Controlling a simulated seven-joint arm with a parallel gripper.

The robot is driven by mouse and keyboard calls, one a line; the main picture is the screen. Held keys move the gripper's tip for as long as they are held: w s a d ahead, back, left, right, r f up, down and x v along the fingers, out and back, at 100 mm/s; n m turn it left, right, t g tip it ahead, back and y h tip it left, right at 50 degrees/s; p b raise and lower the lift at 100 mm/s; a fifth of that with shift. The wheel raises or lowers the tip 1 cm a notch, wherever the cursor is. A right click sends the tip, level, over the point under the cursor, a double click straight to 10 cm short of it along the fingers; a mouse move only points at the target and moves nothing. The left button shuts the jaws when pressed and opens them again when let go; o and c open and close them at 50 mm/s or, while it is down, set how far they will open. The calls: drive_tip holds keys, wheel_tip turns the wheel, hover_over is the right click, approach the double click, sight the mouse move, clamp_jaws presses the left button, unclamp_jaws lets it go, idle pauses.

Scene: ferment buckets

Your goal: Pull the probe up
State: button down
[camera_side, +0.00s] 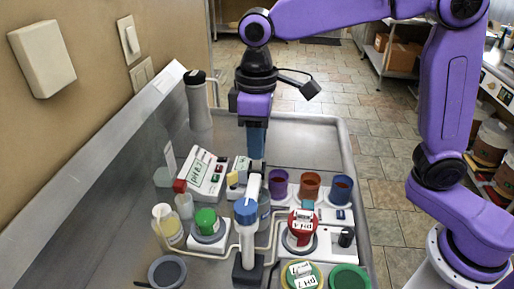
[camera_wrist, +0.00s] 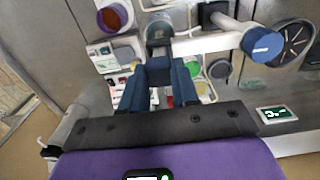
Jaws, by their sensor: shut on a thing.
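My gripper (camera_side: 257,152) points straight down over the middle of the bench, its blue fingers close together. In the wrist view my gripper (camera_wrist: 159,80) is shut on the probe's top end, which the fingers mostly hide. The probe's holder arm (camera_side: 253,185) is pale and runs to a white stand (camera_side: 248,245) with a blue cap (camera_side: 245,210). The blue cap also shows in the wrist view (camera_wrist: 262,43). A clear jar (camera_side: 264,211) stands under the held end, partly hidden by the arm. I cannot tell how deep the probe's tip sits.
A white meter (camera_side: 201,174) stands left. Purple (camera_side: 278,184), orange (camera_side: 310,186) and blue (camera_side: 342,189) cups stand in a row at right. A tall grey cylinder (camera_side: 199,105) stands behind.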

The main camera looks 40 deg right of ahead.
drive_tip(key=shift+r, duration=1.8)
drive_tip(key=c, duration=1)
unclamp_jaws()
drive_tip(key=shift+o, duration=0.8)
wheel_tip(320, 180, up, 12)
